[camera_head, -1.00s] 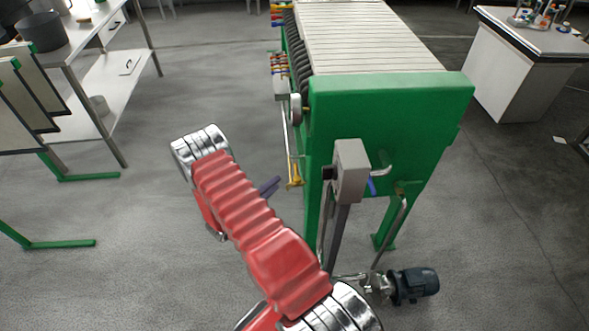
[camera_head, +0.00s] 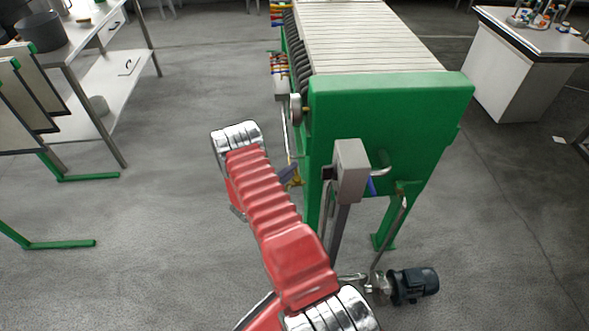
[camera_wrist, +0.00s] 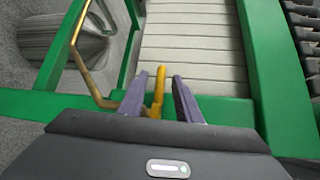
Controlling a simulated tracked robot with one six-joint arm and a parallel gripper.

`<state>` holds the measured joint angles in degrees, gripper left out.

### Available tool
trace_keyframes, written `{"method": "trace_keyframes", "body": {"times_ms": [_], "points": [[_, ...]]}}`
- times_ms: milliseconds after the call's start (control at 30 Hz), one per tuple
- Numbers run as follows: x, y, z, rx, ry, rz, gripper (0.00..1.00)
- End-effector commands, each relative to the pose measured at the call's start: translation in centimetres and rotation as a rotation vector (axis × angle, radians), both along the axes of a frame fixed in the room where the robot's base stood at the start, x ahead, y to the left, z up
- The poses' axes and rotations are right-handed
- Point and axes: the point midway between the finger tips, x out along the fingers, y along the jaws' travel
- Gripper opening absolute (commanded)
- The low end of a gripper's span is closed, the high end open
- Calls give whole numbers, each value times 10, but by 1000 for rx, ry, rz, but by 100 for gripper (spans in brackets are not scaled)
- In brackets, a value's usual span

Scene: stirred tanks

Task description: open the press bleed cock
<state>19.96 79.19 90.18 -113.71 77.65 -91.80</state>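The filter press (camera_head: 390,115) has a green end frame and pale plates, and stands in the middle of the head view. A yellow lever handle (camera_wrist: 159,84), which looks like the cock's, shows in the wrist view. It is partly seen low on the press's left side in the head view (camera_head: 295,180). My gripper (camera_wrist: 160,77) is open, with one purple-grey finger on each side of the yellow handle and gaps between. In the head view my gripper (camera_head: 288,174) is mostly behind my red arm. The cock's body is hidden.
A brass-coloured pipe (camera_wrist: 78,52) runs left of the handle in the wrist view. A grey box (camera_head: 351,170) with a blue lever (camera_head: 372,186) is on the press front. A dark motor (camera_head: 414,284) stands on the floor below.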

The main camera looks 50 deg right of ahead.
Motion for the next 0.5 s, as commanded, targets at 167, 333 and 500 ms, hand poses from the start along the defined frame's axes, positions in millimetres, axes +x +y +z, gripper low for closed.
{"method": "trace_keyframes", "body": {"times_ms": [167,333,500], "points": [[2,-23,-3,0,-1,-2,31],[3,-31,-4,0,-1,-1,31],[3,-31,-4,0,0,0,31]]}}
